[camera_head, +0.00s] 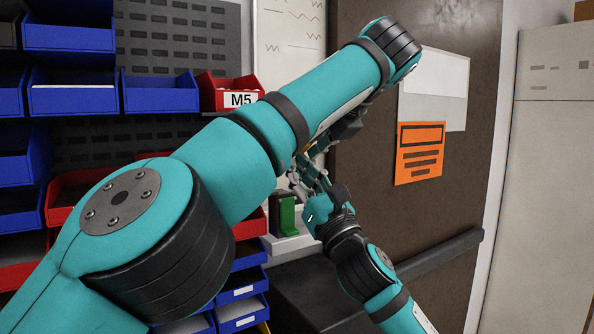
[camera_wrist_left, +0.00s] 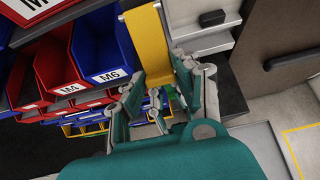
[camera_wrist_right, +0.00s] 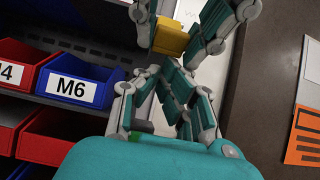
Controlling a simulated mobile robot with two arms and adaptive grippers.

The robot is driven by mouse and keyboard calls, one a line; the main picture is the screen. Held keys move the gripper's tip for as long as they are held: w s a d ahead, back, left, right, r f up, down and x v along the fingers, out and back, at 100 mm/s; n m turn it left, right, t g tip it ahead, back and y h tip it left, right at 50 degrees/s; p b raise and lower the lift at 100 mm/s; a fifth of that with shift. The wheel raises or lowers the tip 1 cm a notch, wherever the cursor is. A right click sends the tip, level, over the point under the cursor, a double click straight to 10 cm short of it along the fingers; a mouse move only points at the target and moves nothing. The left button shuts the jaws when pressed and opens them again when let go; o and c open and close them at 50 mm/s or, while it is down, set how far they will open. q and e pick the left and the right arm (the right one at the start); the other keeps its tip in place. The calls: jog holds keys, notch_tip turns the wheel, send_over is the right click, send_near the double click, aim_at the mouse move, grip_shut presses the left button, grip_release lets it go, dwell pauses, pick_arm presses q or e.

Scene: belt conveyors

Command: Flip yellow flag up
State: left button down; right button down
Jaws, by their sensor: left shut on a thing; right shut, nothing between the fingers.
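The yellow flag (camera_wrist_left: 148,48) is a flat strip running up between the fingers of my left gripper (camera_wrist_left: 158,82) in the left wrist view. The left gripper is shut on it. In the right wrist view, part of the yellow flag (camera_wrist_right: 172,38) shows between the left gripper's grey and teal fingers. My right gripper (camera_wrist_right: 168,76) is shut and empty, just below the flag in that view. In the head view, my left arm covers the flag, and both grippers meet close together near the middle, partly hidden.
A green and dark block (camera_head: 287,215) stands on a light ledge beside the grippers. Blue and red bins fill the rack at left, including a red M5 bin (camera_head: 232,95). A brown panel (camera_head: 440,110) with an orange sign (camera_head: 419,153) stands at right.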

pick_arm(q)
jog(key=shift+w+a, duration=0.15)
jog(key=shift+a, duration=0.15)
jog(key=c, duration=1.2)
grip_release()
jog(key=shift+o, duration=1.2)
jog(key=shift+d+f, duration=0.1)
jog(key=shift+d, duration=0.1)
